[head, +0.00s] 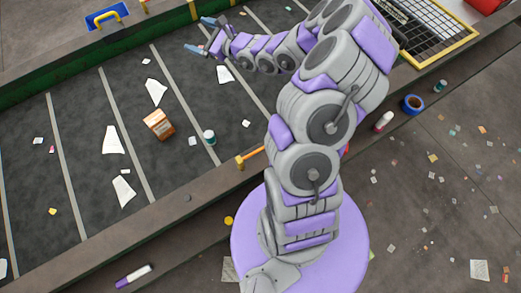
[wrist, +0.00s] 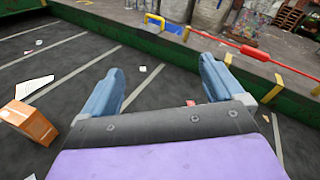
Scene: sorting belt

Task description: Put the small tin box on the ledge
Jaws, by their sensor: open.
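My gripper (head: 200,34) is open and empty above the far part of the dark belt, well away from the small objects; its two blue fingers also show spread apart in the wrist view (wrist: 161,66). A small white and teal round tin (head: 209,137) stands on the belt, right of an orange-brown box (head: 158,124). That box also shows at the left of the wrist view (wrist: 28,121). I cannot tell for sure which item is the small tin box. A grey ledge (head: 190,213) runs along the belt's near side; another grey ledge (head: 45,45) runs along its far side.
White scraps (head: 112,140) lie on the belt. A marker (head: 133,276), a blue roll (head: 412,104) and a red-white bottle (head: 383,122) are on the near side. A blue tray (head: 107,16) sits on the far ledge.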

